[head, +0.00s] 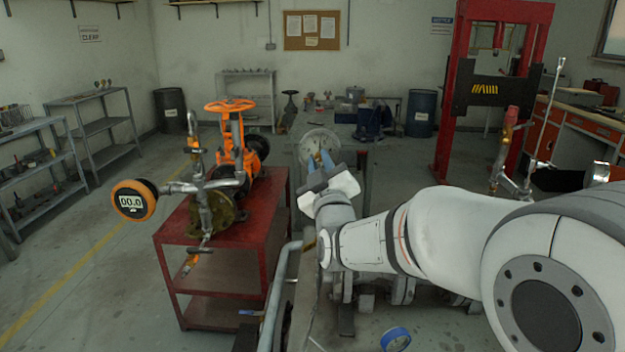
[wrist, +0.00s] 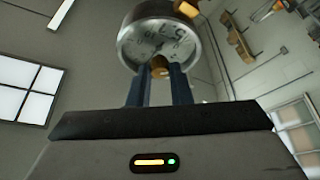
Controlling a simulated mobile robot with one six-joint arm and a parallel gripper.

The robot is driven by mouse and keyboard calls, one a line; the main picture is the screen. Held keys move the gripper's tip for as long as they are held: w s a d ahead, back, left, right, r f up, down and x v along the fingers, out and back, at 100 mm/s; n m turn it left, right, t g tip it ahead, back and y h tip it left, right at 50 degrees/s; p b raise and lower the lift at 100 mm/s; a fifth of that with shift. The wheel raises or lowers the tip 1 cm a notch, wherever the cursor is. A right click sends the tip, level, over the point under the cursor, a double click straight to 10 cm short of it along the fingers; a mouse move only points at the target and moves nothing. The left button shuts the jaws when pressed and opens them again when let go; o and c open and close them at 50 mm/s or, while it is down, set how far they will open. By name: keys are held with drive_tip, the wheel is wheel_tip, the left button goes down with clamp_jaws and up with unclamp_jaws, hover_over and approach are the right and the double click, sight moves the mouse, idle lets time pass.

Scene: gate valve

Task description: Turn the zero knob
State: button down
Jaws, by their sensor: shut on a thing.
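The zero knob (wrist: 160,66) is a small brass-coloured knob at the lower rim of a round dial gauge (wrist: 158,42) with a white face, seen in the wrist view. My gripper (wrist: 160,76) has its two blue fingers shut on the knob, one on each side. In the head view my gripper (head: 322,160) reaches up to the lower part of the same gauge (head: 318,143). The knob is hidden there behind the fingers.
A red cart (head: 225,268) with an orange valve (head: 236,150) and a digital gauge (head: 133,200) reading 00.0 stands to the left. A blue-rimmed gauge (head: 396,339) is low in front. A red press frame (head: 455,100) stands back right. Open floor lies at left.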

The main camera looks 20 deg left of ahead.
drive_tip(key=n+g+b, duration=0.1)
drive_tip(key=n, duration=0.2)
drive_tip(key=n+g+y+b, duration=0.1)
drive_tip(key=n+b, duration=0.1)
drive_tip(key=shift+d+f+n, duration=0.1)
drive_tip(key=shift+f+n, duration=0.05)
drive_tip(key=shift+n, duration=0.25)
drive_tip(key=c, duration=1.3)
unclamp_jaws()
drive_tip(key=shift+r, duration=0.2)
drive_tip(key=shift+b+v, duration=1.15)
drive_tip(key=shift+v, duration=2.75)
drive_tip(key=shift+d, duration=0.1)
